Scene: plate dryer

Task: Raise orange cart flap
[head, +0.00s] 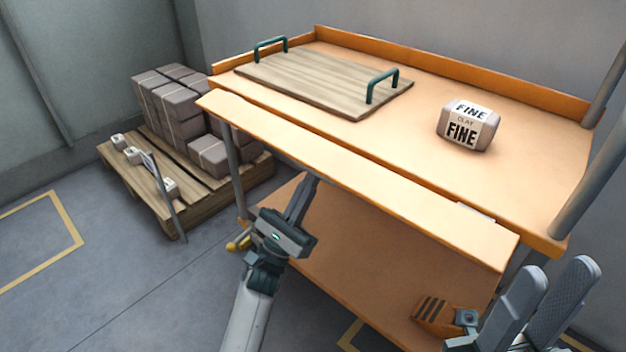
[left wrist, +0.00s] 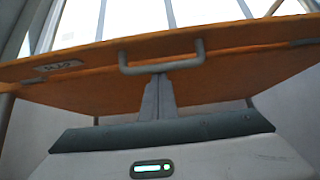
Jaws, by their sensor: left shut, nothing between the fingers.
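The orange cart (head: 530,165) stands in front of me. Its flap (head: 340,165) is a long panel along the near edge, sticking out roughly level with the top. In the left wrist view, the flap's orange underside (left wrist: 225,85) is overhead, with a grey U-shaped handle (left wrist: 160,66) on it. My left gripper (head: 312,182) is under the flap, pointing up. Its shut fingers (left wrist: 160,80) reach up close to the handle; I cannot tell whether they touch. My right gripper (head: 545,285) is open and empty at the lower right, apart from the flap.
A wooden board (head: 320,82) with two green handles and a "FINE" clay block (head: 467,127) lie on the cart top. An orange striped block (head: 435,314) is near the lower shelf's right end. A pallet (head: 130,175) with wrapped blocks stands left. The floor at left is clear.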

